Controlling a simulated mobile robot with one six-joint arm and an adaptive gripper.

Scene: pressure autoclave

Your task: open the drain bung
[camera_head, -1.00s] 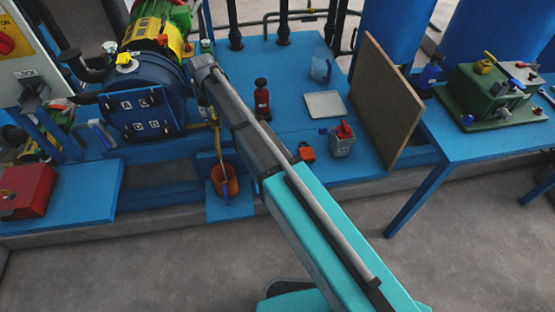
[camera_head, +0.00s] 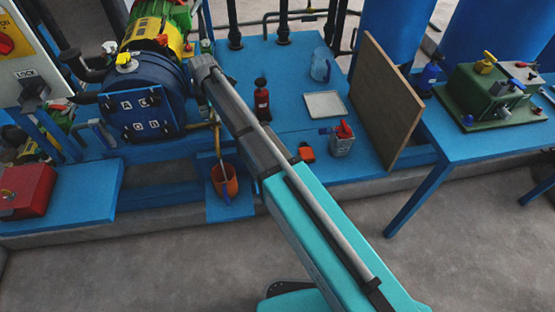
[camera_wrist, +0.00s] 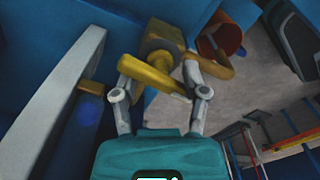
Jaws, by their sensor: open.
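The drain bung appears to be the yellow-brass fitting in the wrist view, with a square block (camera_wrist: 162,38) and a lever-like bar (camera_wrist: 152,76) slanting across in front of it. My gripper (camera_wrist: 160,93) is open, with one finger on each side of the bar. I cannot tell whether either finger touches it. In the head view a thin brass pipe (camera_head: 217,138) comes down below the blue round vessel (camera_head: 142,108) beside my arm. The gripper itself is hidden there.
An orange bucket (camera_head: 224,181) stands below the pipe; it also shows in the wrist view (camera_wrist: 222,36). A pale bar (camera_wrist: 52,105) runs along the gripper's left.

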